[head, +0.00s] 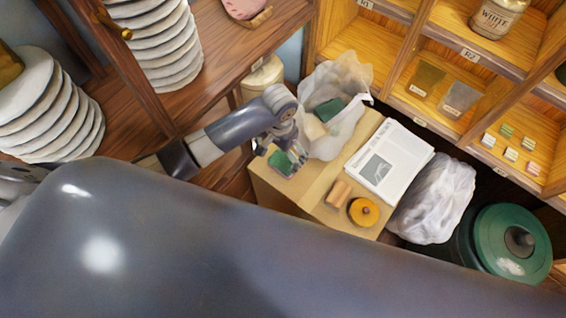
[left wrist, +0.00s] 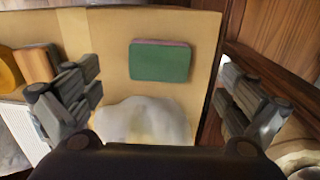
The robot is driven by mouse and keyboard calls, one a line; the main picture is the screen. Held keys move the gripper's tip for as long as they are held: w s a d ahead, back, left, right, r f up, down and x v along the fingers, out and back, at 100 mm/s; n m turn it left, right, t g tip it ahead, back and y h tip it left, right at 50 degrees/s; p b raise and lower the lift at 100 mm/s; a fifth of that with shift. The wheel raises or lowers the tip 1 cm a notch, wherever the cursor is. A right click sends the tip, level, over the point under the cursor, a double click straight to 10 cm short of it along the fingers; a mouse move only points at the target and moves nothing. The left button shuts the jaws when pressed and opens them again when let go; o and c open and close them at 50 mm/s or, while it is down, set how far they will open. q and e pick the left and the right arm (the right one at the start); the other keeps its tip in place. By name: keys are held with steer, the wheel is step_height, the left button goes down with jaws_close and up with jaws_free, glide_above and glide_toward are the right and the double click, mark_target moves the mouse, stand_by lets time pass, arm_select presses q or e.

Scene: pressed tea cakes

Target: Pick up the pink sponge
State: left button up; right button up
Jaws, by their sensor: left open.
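A sponge with a green top and a thin pinkish edge lies flat on the cardboard-coloured box top; it shows in the left wrist view (left wrist: 160,62) and in the head view (head: 281,164). I take it for the pink sponge, as its underside is hidden. My left gripper (head: 286,146) is above and beside it in the head view. In the left wrist view my left gripper (left wrist: 160,88) has its fingers wide apart, with the sponge between and beyond them, not touched. My right gripper is not in view.
A translucent bag (head: 349,78) with a green piece in it stands beside the gripper. A newspaper (head: 395,158), a brown block (head: 338,193) and a yellow round item (head: 363,212) share the box top (head: 312,190). Shelves and plate stacks (head: 160,45) stand around.

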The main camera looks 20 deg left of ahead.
mark_target(281, 165)
arm_select(q)
steer(key=shift+w+f, duration=0.1)
steer(key=shift+f, duration=3.4)
steer(key=shift+c, duration=0.5)
steer(key=c, duration=0.7)
steer(key=shift+o, duration=0.2)
